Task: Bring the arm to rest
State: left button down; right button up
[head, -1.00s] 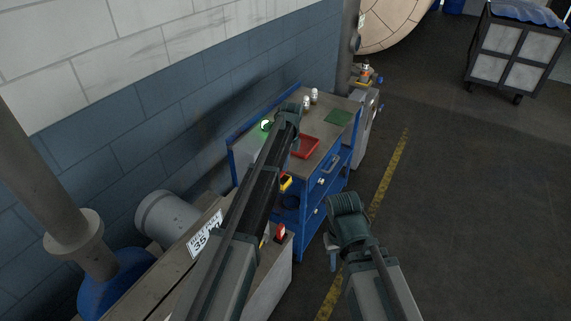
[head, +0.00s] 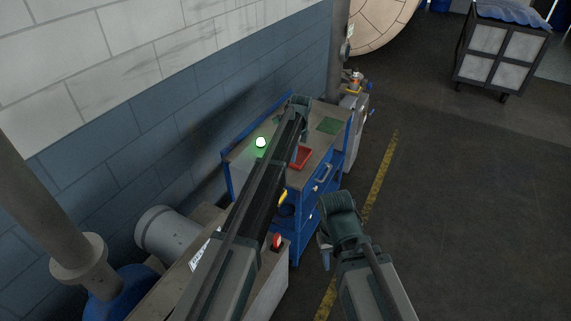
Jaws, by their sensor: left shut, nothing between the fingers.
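My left arm reaches up from the bottom of the head view across the blue workbench. Its dark green end, with my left gripper (head: 299,104), is over the bench top; the gripper is shut and holds nothing, and its fingers are hard to make out. My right arm comes in from the bottom, right of the bench. My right gripper (head: 325,257) is mostly hidden below the dark green joint, over the floor, and its jaws cannot be made out.
A red switch (head: 277,241) sits on a grey box in front. A wheeled cart (head: 492,52) stands far right. The floor on the right is clear.

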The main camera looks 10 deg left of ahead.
pick_arm(q)
jog(key=shift+w+d+r, duration=0.15)
jog(key=shift+w+r, duration=0.05)
jog(key=shift+w, duration=0.3)
jog(key=shift+w+d+r, duration=0.15)
jog(key=shift+w+r, duration=0.05)
jog(key=shift+w, duration=0.3)
jog(key=s+d+f+n+b, duration=0.1)
jog(key=s+f+n+b, duration=0.3)
jog(key=s, duration=1)
jog(key=s+d+f+n+b, duration=0.1)
jog(key=s+f+n+b, duration=0.3)
jog(key=s, duration=1.1)
jog(key=s+d+f+n+b, duration=0.1)
jog(key=s+f+n+b, duration=0.4)
jog(key=s, duration=0.9)
jog(key=n, duration=0.3)
jog(key=shift+s+d, duration=0.15)
jog(key=shift+s, duration=0.2)
